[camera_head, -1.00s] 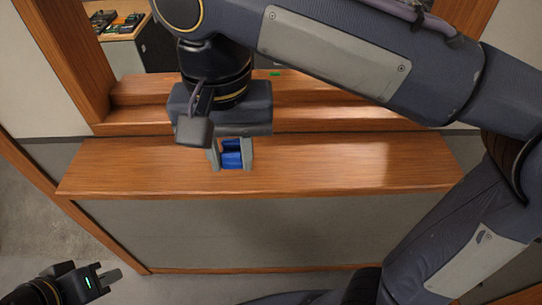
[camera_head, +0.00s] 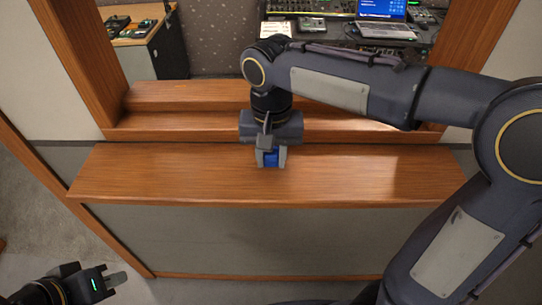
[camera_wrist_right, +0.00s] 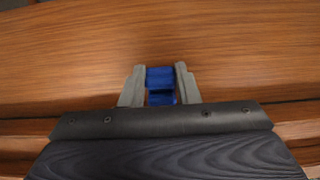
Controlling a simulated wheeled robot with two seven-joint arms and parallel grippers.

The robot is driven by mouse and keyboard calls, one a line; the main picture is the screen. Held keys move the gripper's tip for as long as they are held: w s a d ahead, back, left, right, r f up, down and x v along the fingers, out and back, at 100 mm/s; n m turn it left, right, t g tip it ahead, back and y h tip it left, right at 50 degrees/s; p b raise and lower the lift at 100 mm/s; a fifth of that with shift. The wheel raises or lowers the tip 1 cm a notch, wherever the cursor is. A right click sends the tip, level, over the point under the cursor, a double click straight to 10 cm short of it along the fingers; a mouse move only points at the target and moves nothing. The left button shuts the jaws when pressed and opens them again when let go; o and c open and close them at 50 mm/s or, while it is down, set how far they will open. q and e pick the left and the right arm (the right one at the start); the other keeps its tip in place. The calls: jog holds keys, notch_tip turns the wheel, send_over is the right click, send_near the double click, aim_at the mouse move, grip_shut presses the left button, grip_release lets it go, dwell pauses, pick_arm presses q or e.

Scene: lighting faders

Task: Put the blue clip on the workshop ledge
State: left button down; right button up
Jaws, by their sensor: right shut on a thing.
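The blue clip (camera_head: 271,156) is between the fingers of my right gripper (camera_head: 271,160), which is shut on it. In the right wrist view the blue clip (camera_wrist_right: 160,86) sits between the two grey fingers of the gripper (camera_wrist_right: 160,85). The clip is over the wooden ledge (camera_head: 370,175), near its back middle part. I cannot tell whether the clip touches the ledge. The ledge also fills the right wrist view (camera_wrist_right: 60,65). My left gripper (camera_head: 117,279) is at the lower left, away from the ledge and over the floor; its jaw gap is not clear.
A wooden window frame (camera_head: 80,60) and a stepped sill (camera_head: 165,122) rise behind the ledge. Beyond the opening are a laptop (camera_head: 382,14) and a desk with a device (camera_head: 143,28). The ledge's left and right parts are clear.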

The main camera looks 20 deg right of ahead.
aim_at(271, 157)
jog(key=shift+f, duration=0.25)
jog(key=shift+f, duration=0.15)
jog(key=o, duration=1)
jog(key=shift+o, duration=0.2)
notch_tip(271, 157, up, 12)
jog(key=p, duration=0.1)
jog(key=shift+r, duration=0.2)
